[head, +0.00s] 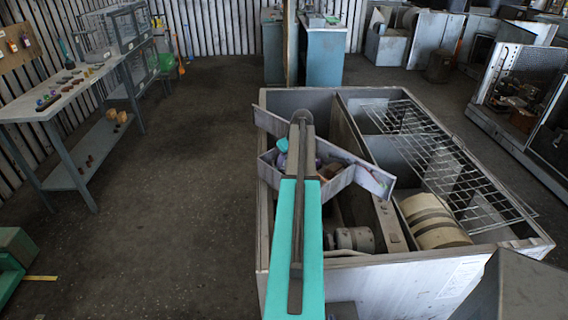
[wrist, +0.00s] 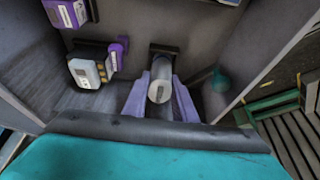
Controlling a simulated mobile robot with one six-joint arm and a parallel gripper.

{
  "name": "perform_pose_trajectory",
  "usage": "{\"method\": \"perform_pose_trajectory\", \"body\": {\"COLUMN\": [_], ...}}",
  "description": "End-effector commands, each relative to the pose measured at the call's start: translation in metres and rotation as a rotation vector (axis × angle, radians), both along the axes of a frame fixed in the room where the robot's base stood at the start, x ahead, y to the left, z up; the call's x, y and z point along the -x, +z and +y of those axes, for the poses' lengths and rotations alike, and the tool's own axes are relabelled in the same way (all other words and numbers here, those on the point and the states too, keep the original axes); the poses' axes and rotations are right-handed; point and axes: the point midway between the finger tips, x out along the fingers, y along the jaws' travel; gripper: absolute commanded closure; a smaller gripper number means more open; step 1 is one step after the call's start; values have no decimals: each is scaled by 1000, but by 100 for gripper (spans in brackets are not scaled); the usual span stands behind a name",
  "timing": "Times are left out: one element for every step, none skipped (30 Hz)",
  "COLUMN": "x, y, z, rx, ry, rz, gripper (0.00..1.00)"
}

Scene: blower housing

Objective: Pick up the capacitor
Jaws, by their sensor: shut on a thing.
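The capacitor (wrist: 159,91) looks like a short silver-grey cylinder with a pale round end, in the middle of the wrist view. My gripper (wrist: 160,95) shows there as two pale purple fingers, one on each side of it, shut on it. A dark block lies just behind the cylinder, by the grey wall. Whether the capacitor touches that wall or block I cannot tell. In the head view my teal arm reaches into the open grey housing and hides the gripper and the capacitor.
A white-and-purple box (wrist: 90,70) and a purple-and-white part (wrist: 68,12) are left of the gripper. A teal round part (wrist: 220,81) is close on the right. The housing (head: 345,262) has high walls, with a wire rack (head: 440,160) and a tan drum (head: 433,220) inside.

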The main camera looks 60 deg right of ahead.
Motion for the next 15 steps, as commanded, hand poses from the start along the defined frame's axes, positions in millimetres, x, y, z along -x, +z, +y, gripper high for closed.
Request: {"method": "perform_pose_trajectory", "body": {"x": [-1, -1, -1, -1, -1, -1, -1, -1, -1, -1, -1, -1, -1, -1, -1], "y": [1, 2, 3, 5, 6, 8, 10, 12, 15, 18, 22, 26, 29, 33, 38], "z": [0, 0, 0, 0, 0, 0, 0, 0, 0, 0, 0, 0, 0, 0, -1], "rx": [0, 0, 0, 0, 1, 1, 1, 1, 1, 2, 2, 3, 2, 2, 3], "ry": [0, 0, 0, 0, 1, 1, 1, 1, 1, 1, 1, 0, 1, 1, 0], "rz": [-1, -2, -2, -2, -2, -2, -2, -2, -2, -2, -3, -2, -2, -2, -2], "gripper": [91, 91, 91, 91, 91, 91, 91, 91, 91, 91, 91, 91, 91, 91, 91]}}
